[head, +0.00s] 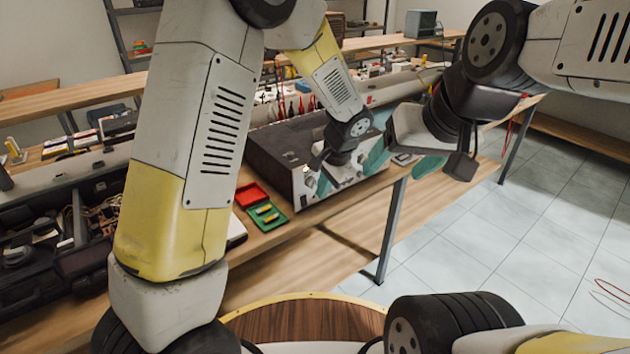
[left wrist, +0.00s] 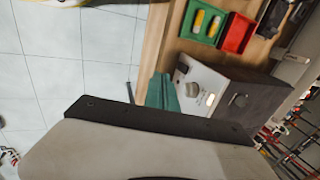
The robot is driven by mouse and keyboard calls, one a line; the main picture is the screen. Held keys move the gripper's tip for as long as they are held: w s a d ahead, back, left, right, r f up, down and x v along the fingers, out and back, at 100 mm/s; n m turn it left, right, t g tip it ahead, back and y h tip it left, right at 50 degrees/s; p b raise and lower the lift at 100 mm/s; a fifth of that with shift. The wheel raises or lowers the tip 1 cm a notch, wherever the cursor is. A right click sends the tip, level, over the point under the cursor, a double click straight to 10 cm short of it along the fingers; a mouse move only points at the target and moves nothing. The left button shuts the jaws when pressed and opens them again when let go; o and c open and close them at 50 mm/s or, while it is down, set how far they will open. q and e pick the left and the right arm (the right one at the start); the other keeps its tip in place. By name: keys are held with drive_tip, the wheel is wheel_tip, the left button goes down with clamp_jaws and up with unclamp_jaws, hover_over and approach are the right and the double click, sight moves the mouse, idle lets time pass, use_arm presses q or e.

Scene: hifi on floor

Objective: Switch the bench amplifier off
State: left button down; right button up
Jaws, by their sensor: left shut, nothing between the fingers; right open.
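The bench amplifier (head: 277,152), a dark box with a pale front panel, stands on the wooden bench. My left forearm and gripper cover part of its front in the head view. In the left wrist view the amplifier (left wrist: 252,84) shows a knob (left wrist: 190,90) and a small glowing spot (left wrist: 210,99) on its panel. My left gripper (head: 322,186) has its teal fingers shut and empty, close in front of the panel; its fingers (left wrist: 161,92) also show beside the panel in the wrist view. I cannot tell whether they touch. My right gripper (head: 404,163) is open and empty, right of the amplifier.
A red tray (head: 251,194) and a green tray (head: 268,215) with yellow items sit on the bench, left of the amplifier's front. Tools and boxes stand behind. An open dark case (head: 60,240) lies at left. The tiled floor (head: 540,230) at right is mostly clear.

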sight(304, 205)
use_arm(q)
drive_tip(key=x, duration=0.3)
drive_tip(key=w+a+x, duration=0.1)
drive_tip(key=x, duration=0.2)
drive_tip(key=w+x, duration=0.1)
drive_tip(key=x, duration=0.3)
drive_tip(key=shift+s+a+r, duration=0.1)
drive_tip(key=shift+a+r, duration=0.1)
drive_tip(key=shift+r, duration=0.25)
drive_tip(key=shift+w+a, duration=0.3)
drive_tip(key=shift+w, duration=0.25)
drive_tip(key=shift+w+a+f, duration=0.15)
drive_tip(key=shift+w+a, duration=0.05)
drive_tip(key=shift+r, duration=0.85)
